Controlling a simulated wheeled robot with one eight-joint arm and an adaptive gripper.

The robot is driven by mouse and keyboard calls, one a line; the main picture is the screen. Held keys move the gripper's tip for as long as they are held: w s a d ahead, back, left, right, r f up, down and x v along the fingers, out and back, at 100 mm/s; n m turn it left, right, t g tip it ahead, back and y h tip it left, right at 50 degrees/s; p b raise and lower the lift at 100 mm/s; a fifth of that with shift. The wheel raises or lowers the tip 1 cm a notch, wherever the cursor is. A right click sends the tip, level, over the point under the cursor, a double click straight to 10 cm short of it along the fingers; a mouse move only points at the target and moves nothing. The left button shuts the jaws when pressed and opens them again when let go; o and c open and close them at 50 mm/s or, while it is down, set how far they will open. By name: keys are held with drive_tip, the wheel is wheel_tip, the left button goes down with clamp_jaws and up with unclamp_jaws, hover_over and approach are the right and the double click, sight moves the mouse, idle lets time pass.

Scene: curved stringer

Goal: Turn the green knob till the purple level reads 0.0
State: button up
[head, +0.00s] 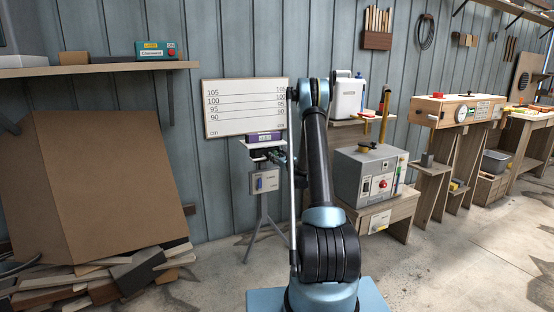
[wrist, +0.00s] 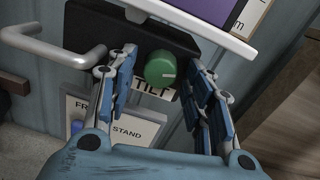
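The green knob (wrist: 160,68) sits on a dark block above a "TILT" label in the wrist view. My gripper (wrist: 158,82) is open, with its blue-padded fingers on either side of the knob. In the head view my arm hides part of the knob area.
A grey bar handle (wrist: 60,48) sticks out left of the knob. A "STAND" panel (wrist: 112,130) is below it. A white board with numbered lines (head: 243,105) hangs behind the stand. A grey machine box (head: 367,178) stands to the right.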

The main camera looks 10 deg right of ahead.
drive_tip(key=c, duration=0.7)
drive_tip(key=shift+c, duration=0.2)
drive_tip(key=shift+n, duration=0.3)
drive_tip(key=n, duration=0.3)
drive_tip(key=shift+n, duration=0.3)
drive_tip(key=n, duration=0.3)
drive_tip(key=shift+s+n, duration=0.1)
drive_tip(key=shift+n, duration=0.2)
drive_tip(key=n, duration=0.5)
drive_tip(key=shift+a+r+n+h, duration=0.1)
drive_tip(key=shift+r+n+h, duration=0.05)
drive_tip(key=shift+n+h, duration=0.2)
drive_tip(key=shift+n, duration=0.95)
